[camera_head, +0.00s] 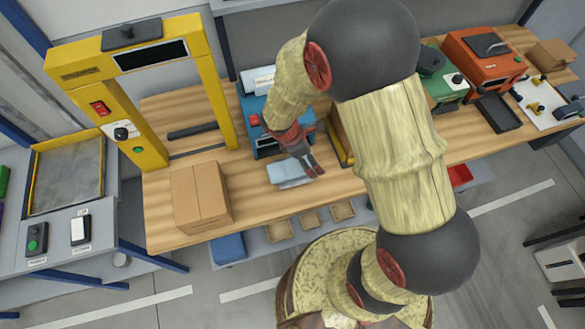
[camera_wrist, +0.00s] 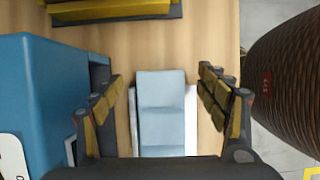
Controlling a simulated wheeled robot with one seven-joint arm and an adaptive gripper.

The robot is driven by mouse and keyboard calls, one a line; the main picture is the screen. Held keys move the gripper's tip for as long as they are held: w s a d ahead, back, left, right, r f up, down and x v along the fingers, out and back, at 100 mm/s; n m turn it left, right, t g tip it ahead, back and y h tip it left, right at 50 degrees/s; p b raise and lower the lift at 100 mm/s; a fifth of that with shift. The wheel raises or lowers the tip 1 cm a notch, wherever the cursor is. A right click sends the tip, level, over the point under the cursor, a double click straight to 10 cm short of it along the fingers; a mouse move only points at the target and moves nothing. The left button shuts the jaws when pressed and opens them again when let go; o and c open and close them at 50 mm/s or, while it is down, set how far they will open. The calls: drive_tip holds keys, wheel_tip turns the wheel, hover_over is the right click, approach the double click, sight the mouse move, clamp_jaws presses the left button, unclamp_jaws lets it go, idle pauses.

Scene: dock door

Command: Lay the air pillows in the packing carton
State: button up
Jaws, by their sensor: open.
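The air pillows (camera_head: 287,171) are a pale blue strip on the wooden bench, in front of the blue machine. In the wrist view the strip (camera_wrist: 162,110) lies between my fingers over a white piece that shows at both sides. My gripper (camera_head: 310,168) is above the strip's right part in the head view. In the wrist view my gripper (camera_wrist: 159,88) is open, one finger on each side of the strip, with gaps; contact does not show. A brown carton (camera_head: 200,196) stands to the left on the bench's front edge; its top looks closed with a middle seam.
The blue machine (camera_head: 259,125) stands close beside my gripper; it also shows in the wrist view (camera_wrist: 45,95). A yellow frame (camera_head: 221,100) arches over the bench behind the carton. Bare bench (camera_head: 246,180) lies between carton and pillows. Green and orange machines (camera_head: 484,62) stand right.

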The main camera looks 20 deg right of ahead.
drive_tip(key=shift+d+f, duration=0.15)
drive_tip(key=shift+f, duration=0.35)
drive_tip(key=shift+c, duration=1)
drive_tip(key=c, duration=0.9)
drive_tip(key=shift+r, duration=0.1)
